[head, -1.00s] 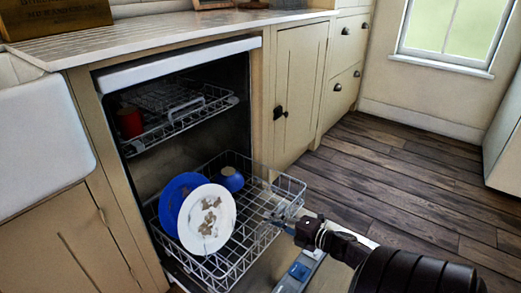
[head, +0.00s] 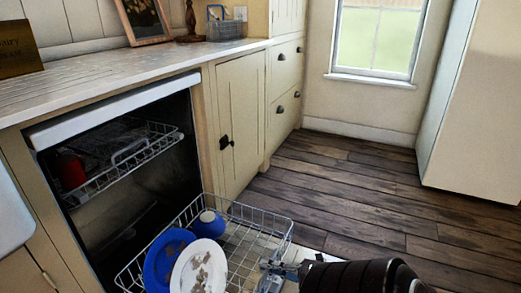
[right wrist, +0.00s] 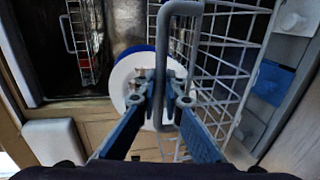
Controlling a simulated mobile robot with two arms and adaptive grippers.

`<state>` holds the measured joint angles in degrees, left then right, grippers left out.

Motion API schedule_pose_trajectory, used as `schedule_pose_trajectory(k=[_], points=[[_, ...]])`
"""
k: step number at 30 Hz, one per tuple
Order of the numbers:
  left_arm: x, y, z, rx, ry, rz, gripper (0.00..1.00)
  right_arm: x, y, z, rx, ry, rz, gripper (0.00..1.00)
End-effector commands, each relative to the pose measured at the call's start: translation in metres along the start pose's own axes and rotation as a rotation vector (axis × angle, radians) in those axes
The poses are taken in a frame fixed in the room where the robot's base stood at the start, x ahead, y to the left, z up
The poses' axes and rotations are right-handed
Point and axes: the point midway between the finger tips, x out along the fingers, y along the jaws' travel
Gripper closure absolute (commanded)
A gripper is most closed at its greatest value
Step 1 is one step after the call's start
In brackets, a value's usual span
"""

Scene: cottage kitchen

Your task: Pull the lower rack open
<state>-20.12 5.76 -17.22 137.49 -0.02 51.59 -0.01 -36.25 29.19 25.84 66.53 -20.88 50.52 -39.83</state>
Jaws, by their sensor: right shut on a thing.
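The lower rack (head: 283,240) is a wire basket standing out over the lowered dishwasher door, its back edge near the opening. It holds a blue plate (head: 158,268), a white plate with brown stains (head: 198,272) and a blue bowl (head: 208,226). My right gripper (head: 268,268) is at the rack's front. In the right wrist view its fingers (right wrist: 159,96) are shut on the grey looped handle (right wrist: 164,45). The lower part of the rack is cut off by the head view's bottom edge. My left gripper is out of view.
The upper rack (head: 152,150) is inside the dishwasher, with a red cup (head: 69,172) in it. A cream cabinet (head: 240,115) stands right of the opening. The wooden floor (head: 345,195) to the right is clear up to a tall pale appliance (head: 470,100).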

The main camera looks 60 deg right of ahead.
Motion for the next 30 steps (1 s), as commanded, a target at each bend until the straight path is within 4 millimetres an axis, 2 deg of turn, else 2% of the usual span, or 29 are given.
schedule_pose_trajectory(k=[16, 17, 18, 26, 30], points=[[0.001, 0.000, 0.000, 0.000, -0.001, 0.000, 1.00, -0.006, -0.003, -0.002, 0.000, 0.004, -0.002, 1.00], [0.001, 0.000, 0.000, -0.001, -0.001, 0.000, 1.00, -0.006, -0.003, -0.002, 0.000, 0.004, -0.002, 0.89], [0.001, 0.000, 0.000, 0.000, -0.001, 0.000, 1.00, -0.006, -0.003, -0.002, 0.000, 0.004, -0.002, 0.84], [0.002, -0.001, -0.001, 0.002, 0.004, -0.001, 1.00, -0.006, -0.002, -0.001, 0.000, 0.002, -0.001, 0.84], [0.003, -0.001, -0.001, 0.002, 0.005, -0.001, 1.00, -0.014, -0.002, 0.000, 0.000, 0.000, -0.002, 0.84]])
